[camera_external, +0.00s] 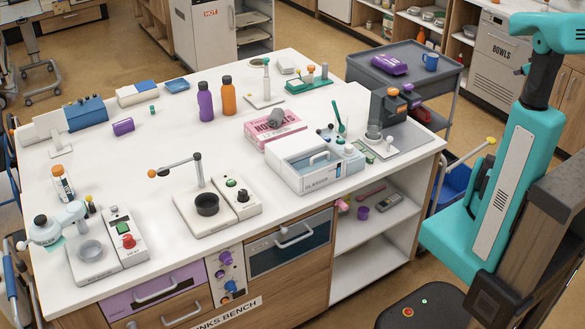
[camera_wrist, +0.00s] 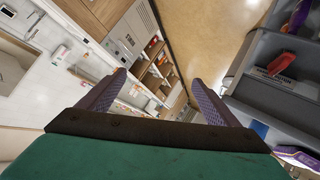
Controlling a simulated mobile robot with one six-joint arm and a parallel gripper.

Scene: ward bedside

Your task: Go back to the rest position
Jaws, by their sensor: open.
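My gripper (camera_wrist: 155,98) shows in the wrist view, with its two purple-grey fingers spread apart and nothing between them. The wrist view is tilted and looks across the floor toward far cabinets. In the external view my teal and dark arm stands at the right, beside the bench, and my gripper is out of the picture. The arm is apart from the white bench (camera_external: 330,215).
The bench holds a white drawer box (camera_external: 305,180), a pink box (camera_external: 274,131), purple (camera_external: 205,103) and orange (camera_external: 228,97) bottles, and several devices. A grey cart (camera_external: 405,83) with a blue mug (camera_external: 430,61) stands behind it. Open floor (camera_wrist: 215,35) lies between furniture.

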